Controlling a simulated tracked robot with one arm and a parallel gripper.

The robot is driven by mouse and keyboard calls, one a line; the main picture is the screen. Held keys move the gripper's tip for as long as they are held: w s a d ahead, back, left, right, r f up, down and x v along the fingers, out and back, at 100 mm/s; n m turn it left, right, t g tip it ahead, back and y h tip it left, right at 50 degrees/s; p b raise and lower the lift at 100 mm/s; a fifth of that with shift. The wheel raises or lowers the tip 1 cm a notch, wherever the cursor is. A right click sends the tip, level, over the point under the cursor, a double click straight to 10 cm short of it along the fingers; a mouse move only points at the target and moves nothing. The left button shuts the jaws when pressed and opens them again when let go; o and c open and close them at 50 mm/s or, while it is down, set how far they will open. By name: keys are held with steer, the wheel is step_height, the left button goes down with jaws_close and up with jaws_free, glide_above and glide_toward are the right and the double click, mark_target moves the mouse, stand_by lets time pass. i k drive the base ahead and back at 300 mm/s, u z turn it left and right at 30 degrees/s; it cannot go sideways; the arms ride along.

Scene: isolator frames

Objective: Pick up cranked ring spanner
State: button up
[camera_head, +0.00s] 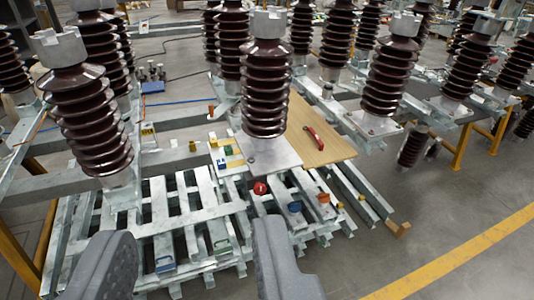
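I cannot make out a cranked ring spanner for certain. A curved red item (314,138) lies on the wooden board (312,115) right of the centre insulator; I cannot tell whether it is a tool. My gripper (191,230) shows as two grey fingers at the bottom of the view. They are wide apart with nothing between them, and the slatted metal frames show behind the gap.
Tall brown ribbed insulators (267,90) stand on metal frames all around. Galvanised slats (180,205) lie stacked ahead. Small coloured items sit there, including a red round one (260,188) and a blue one (294,207). Open floor (440,215) lies at right.

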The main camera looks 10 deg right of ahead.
mark_target(316, 138)
steer(key=z, duration=0.4)
steer(key=i, duration=0.7)
steer(key=z, duration=0.75)
steer(key=i, duration=1.65)
steer(key=u, duration=0.5)
steer(key=i, duration=0.65)
steer(key=u, duration=0.45)
